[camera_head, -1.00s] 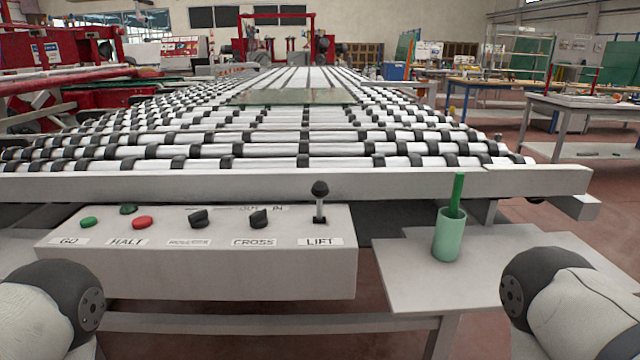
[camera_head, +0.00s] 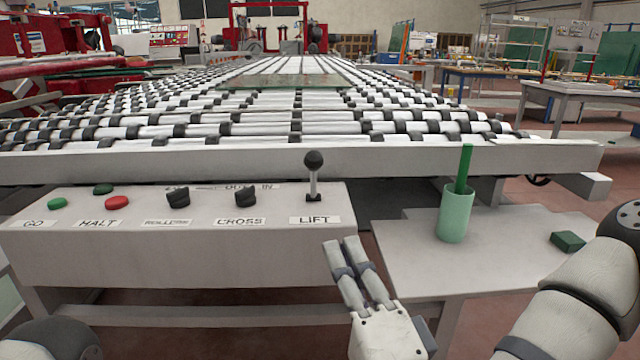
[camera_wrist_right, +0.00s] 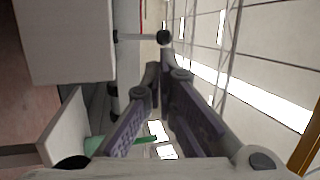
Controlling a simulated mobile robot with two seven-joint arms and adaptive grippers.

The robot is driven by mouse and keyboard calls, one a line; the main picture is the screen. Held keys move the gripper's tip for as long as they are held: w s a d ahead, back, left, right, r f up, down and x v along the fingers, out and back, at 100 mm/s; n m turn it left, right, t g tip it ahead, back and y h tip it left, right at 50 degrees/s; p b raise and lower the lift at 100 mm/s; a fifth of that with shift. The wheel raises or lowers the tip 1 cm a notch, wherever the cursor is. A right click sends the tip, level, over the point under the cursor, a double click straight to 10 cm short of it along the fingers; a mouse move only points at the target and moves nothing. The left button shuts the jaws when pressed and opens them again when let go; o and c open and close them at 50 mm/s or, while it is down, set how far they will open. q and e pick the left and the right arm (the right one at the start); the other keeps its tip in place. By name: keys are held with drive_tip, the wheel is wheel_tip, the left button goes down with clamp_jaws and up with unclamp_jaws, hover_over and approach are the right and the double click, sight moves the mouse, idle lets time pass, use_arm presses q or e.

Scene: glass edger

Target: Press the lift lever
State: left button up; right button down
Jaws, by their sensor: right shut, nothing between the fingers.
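The lift lever (camera_head: 314,177) is a thin metal stick with a black ball knob, standing upright at the right end of the control box (camera_head: 180,262), above the LIFT label. It also shows in the right wrist view (camera_wrist_right: 160,37), lying sideways at the top. My right gripper (camera_head: 345,243) is in front of the box's right end, below and a little right of the lever, apart from it. Its fingers point up and lie close together, with nothing between them. It also shows in the right wrist view (camera_wrist_right: 160,72). My left gripper is not in view.
A green cup (camera_head: 455,214) with a green stick stands on the side shelf (camera_head: 400,252), right of my right gripper. A dark green block (camera_head: 567,241) lies on the shelf's right. Buttons and two black knobs sit left of the lever. The roller table (camera_head: 270,160) stands behind.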

drive_tip(key=shift+d+r+m+h, duration=0.2)
drive_tip(key=shift+r+m+h, duration=0.1)
drive_tip(key=shift+r, duration=0.15)
drive_tip(key=p, duration=0.2)
approach(316, 165)
drive_tip(key=x, duration=0.7)
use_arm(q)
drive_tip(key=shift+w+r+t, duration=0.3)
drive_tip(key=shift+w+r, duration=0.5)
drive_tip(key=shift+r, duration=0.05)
